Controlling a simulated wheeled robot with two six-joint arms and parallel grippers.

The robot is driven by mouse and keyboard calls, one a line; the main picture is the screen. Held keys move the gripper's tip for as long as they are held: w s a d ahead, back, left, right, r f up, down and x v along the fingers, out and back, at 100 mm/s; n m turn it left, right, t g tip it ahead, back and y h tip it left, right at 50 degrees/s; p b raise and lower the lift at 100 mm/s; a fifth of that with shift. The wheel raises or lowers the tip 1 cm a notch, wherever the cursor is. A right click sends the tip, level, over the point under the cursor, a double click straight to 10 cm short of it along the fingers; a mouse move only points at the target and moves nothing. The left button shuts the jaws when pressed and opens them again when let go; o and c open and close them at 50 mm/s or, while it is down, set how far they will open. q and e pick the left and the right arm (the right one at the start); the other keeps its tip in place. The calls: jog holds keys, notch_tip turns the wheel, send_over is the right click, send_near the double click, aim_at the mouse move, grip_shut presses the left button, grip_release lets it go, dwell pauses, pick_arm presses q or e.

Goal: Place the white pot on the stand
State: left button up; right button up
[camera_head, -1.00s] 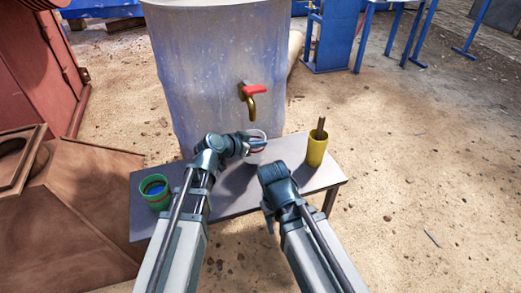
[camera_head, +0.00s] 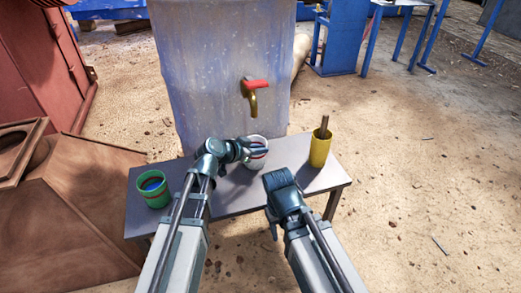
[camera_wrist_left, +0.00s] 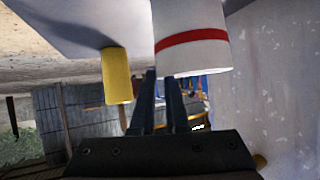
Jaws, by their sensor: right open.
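The white pot (camera_head: 257,160) with a red band is below the tap, over the grey stand (camera_head: 230,200), partly hidden by my left gripper. My left gripper (camera_head: 260,150) is at the pot's upper rim. In the left wrist view, which is upside down, the pot (camera_wrist_left: 192,42) is at the fingertips. One finger of my left gripper (camera_wrist_left: 160,75) is beside its wall; the other passes behind its rim. Whether they grip the wall is unclear. My right gripper (camera_head: 272,225) is lower, right of centre, apart from the pot, its fingers mostly hidden.
A green cup (camera_head: 154,190) is at the stand's left end. A yellow cup (camera_head: 320,150) with a brown stick is at the right end. A big drum (camera_head: 215,70) with a red-handled tap (camera_head: 252,95) rises behind.

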pick_arm(q)
jog(key=o, duration=0.3)
jog(key=p+v, duration=0.6)
jog(key=v, duration=0.6)
jog(key=s+d+f+g+y, duration=0.1)
jog(key=s+d+f, duration=0.1)
jog(key=s+d+f+g+y, duration=0.1)
jog(key=s+f+g, duration=0.1)
jog(key=s+f, duration=0.1)
jog(key=s+d+f+n+g, duration=0.1)
jog(key=s+d+f+g, duration=0.1)
jog(key=s, duration=0.1)
jog(key=shift+s+d+f+y, duration=0.2)
jog(key=shift+d+y, duration=0.1)
jog(key=shift+y, duration=0.1)
jog(key=s+a+f+n+g+y, duration=0.1)
jog(key=s+y, duration=0.1)
jog(key=s+a+f+n+g+y, duration=0.1)
jog(key=s+n+y, duration=0.1)
jog(key=s, duration=0.1)
jog(key=s+a+f+n+g+y, duration=0.1)
jog(key=s+y, duration=0.2)
jog(key=shift+s+a+f+n+g, duration=0.1)
jog(key=shift+s+a+n+g, duration=0.1)
jog(key=shift+n+g, duration=0.15)
